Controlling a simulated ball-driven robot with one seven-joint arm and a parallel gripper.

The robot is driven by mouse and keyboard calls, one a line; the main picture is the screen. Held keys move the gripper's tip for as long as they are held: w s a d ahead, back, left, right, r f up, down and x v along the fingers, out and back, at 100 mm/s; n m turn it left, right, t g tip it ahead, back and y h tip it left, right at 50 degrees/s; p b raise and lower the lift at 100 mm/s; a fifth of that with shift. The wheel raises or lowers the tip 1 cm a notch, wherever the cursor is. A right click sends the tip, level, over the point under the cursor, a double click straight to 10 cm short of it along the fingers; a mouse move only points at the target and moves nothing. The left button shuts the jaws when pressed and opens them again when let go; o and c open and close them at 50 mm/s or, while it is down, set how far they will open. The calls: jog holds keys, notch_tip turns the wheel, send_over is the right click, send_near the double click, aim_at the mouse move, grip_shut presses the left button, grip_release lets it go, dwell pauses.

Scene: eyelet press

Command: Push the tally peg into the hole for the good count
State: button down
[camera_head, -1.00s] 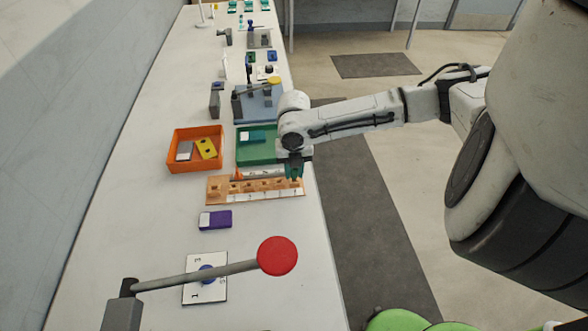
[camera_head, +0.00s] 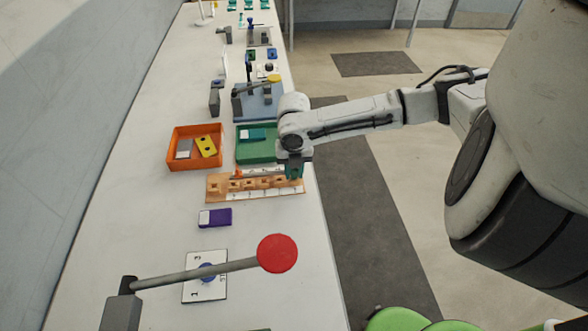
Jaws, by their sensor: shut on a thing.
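The tally board (camera_head: 214,189) is a light wooden strip with a row of square holes and a white label strip, lying across the right part of the bench. An orange pointed piece (camera_head: 238,173) stands at its back edge, left of the middle. My gripper (camera_head: 294,174) points down at the board's right end, with dark green fingers. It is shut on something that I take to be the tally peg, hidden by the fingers. I cannot tell whether the peg touches the board or is in a hole.
A green tray (camera_head: 243,156) lies just behind the board, and an orange bin (camera_head: 168,161) with small blocks stands behind left. A purple block (camera_head: 221,217) lies in front. A lever with a red knob (camera_head: 277,253) crosses the front bench. The bench's left side is clear.

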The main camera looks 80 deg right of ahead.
jog(key=shift+f, duration=0.35)
jog(key=c, duration=0.8)
grip_release()
jog(key=shift+r, duration=0.1)
jog(key=shift+r+p, duration=1.55)
jog(key=shift+r, duration=0.9)
jog(key=shift+s, duration=0.1)
